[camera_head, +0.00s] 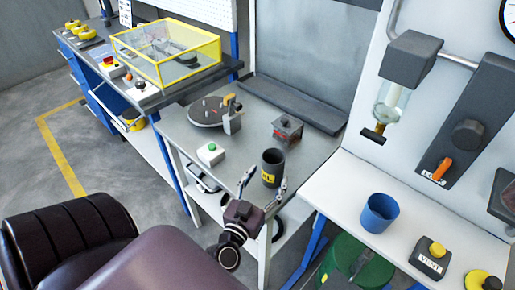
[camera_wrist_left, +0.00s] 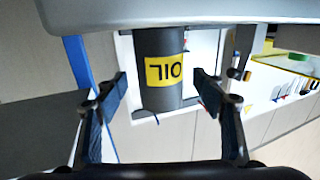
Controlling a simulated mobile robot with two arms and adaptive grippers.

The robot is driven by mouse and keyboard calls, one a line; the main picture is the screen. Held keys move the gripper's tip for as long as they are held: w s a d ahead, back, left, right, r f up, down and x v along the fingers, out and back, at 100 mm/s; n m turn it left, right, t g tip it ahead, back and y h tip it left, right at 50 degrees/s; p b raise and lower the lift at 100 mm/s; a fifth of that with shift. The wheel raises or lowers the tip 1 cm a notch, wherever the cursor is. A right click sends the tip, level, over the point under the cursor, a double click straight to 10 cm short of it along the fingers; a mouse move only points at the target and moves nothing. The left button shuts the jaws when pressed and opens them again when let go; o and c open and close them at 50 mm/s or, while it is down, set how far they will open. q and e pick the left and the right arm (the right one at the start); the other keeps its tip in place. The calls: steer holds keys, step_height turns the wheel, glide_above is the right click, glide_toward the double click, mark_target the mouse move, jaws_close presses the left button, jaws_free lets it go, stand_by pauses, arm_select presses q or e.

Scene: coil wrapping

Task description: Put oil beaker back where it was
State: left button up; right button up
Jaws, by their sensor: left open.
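The oil beaker (camera_head: 272,160) is a dark grey cylinder with a yellow OIL label. It stands upright near the front edge of the grey middle table (camera_head: 250,126). My left gripper (camera_head: 264,184) is open at the near side of the beaker, one finger to each side. In the left wrist view the beaker (camera_wrist_left: 160,105) shows upside down between the spread fingers (camera_wrist_left: 160,84). Gaps show on both sides of it, and the fingers do not appear to grip it. My right gripper is not in view.
On the middle table are a round dark plate (camera_head: 204,112), a green-button box (camera_head: 211,153) and a small dark red-grey device (camera_head: 287,128). A blue cup (camera_head: 380,214) stands on the white table (camera_head: 335,187) at right. A green drum (camera_head: 350,262) is below.

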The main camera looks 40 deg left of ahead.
arm_select(q)
steer(key=b+v, duration=0.1)
steer(key=v, duration=0.6)
steer(key=shift+s+d, duration=0.1)
steer(key=shift+s, duration=0.2)
